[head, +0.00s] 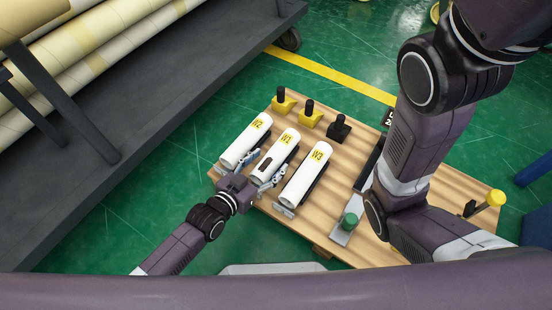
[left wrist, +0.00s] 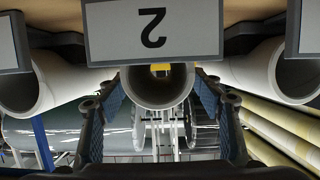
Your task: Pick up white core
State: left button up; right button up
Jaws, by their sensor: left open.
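Three white cores lie side by side on a wooden table: W2 (head: 246,141), W1 (head: 281,148) and W3 (head: 307,175). My left gripper (head: 260,168) is open at the near end of W1, with one finger on each side of it. In the left wrist view, the hollow end of this core (left wrist: 157,92) sits between the two open fingers (left wrist: 158,98). I cannot tell whether the fingers touch it. A plate marked 2 (left wrist: 153,32) hides part of the view above the core. My right gripper is out of view.
Yellow and black holders with black knobs (head: 309,113) stand beyond the cores. A dark rack (head: 130,130) with large rolls stands left.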

pick_arm(q)
jog(key=shift+b+x, duration=0.85)
jog(key=shift+x, duration=0.6)
jog(key=shift+c, duration=0.3)
jog(key=shift+r, duration=0.1)
jog(key=c, duration=1.3)
